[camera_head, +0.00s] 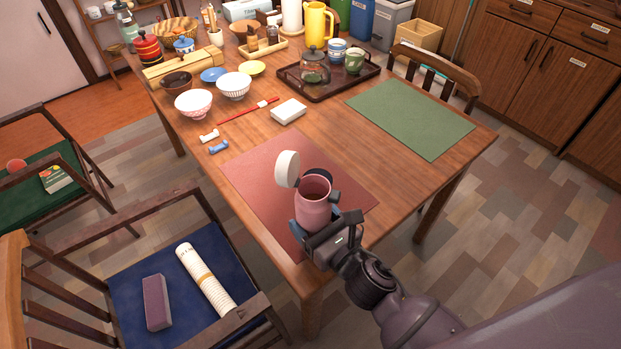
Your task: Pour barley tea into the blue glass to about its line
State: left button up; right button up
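A pink jug (313,205) with an open top stands upright over the red placemat (262,172) near the table's front corner. A white round lid (287,168) sticks up at its left, and a dark round part shows behind its rim. My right gripper (325,229) comes in from the lower right, with its fingers around the jug's lower body. I cannot tell whether the jug's base touches the mat. I cannot make out a blue glass; blue-grey parts beside the jug look like the fingers. My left gripper is not in view.
A dark tray (292,82) holds a glass teapot (314,68) and cups. A yellow jug (316,24) stands behind it. Bowls, a white box (288,111) and red chopsticks (249,110) lie further left. The green placemat (411,117) is bare. Chairs flank the table.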

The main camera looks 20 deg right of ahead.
jog(key=shift+s+a+f+n+g+y, duration=0.2)
jog(key=shift+a+f+y, duration=0.15)
jog(key=shift+a+f, duration=0.15)
jog(key=shift+s+a+f+n+g+y, duration=0.1)
jog(key=shift+a+f+n+y, duration=0.1)
jog(key=shift+a+f+y, duration=0.2)
